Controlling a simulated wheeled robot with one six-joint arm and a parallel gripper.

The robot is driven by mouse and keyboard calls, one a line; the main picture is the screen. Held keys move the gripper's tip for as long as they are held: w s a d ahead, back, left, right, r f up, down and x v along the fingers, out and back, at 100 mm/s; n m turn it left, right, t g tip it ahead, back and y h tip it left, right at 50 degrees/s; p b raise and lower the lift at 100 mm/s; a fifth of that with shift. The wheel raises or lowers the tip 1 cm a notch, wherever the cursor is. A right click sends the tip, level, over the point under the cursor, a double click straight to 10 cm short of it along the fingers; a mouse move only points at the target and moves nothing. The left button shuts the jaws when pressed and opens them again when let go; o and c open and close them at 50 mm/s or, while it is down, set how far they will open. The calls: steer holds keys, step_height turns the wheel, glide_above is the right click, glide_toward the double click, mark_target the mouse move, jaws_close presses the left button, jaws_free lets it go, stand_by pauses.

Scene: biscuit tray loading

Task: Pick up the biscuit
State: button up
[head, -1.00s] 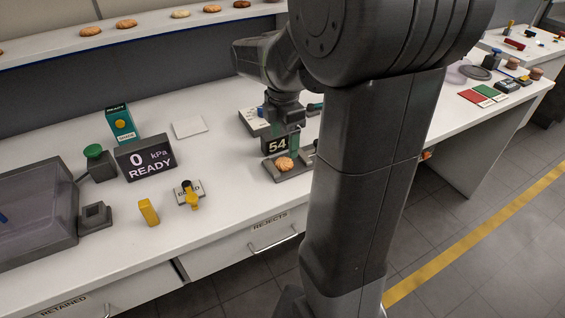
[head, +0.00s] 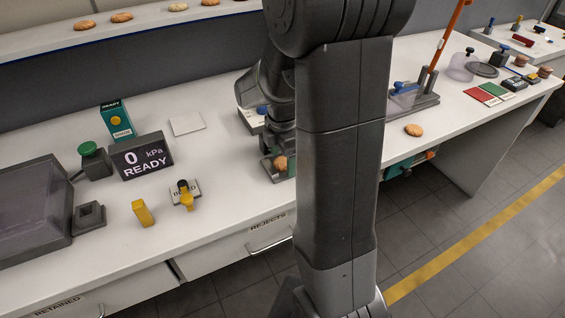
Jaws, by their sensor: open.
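A round golden biscuit (head: 280,163) sits on the small dark weighing plate (head: 275,177), partly hidden behind my arm column. My gripper (head: 279,158) is down at this biscuit, with one finger visible on its left side. The other finger is hidden by my column. The jaws are open, and I cannot tell whether they touch the biscuit. A second biscuit (head: 413,130) lies on the white bench to the right of my column.
The display reading 0 kPa READY (head: 143,157), a green button box (head: 92,160), a yellow block (head: 143,213) and a small yellow-handled valve (head: 185,195) stand to the left. Several biscuits lie on the shelf (head: 150,28). An orange-levered device (head: 412,100) stands at right.

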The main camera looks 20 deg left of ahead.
steer(key=c, duration=0.7)
steer(key=shift+r, duration=0.1)
steer(key=shift+c, duration=0.2)
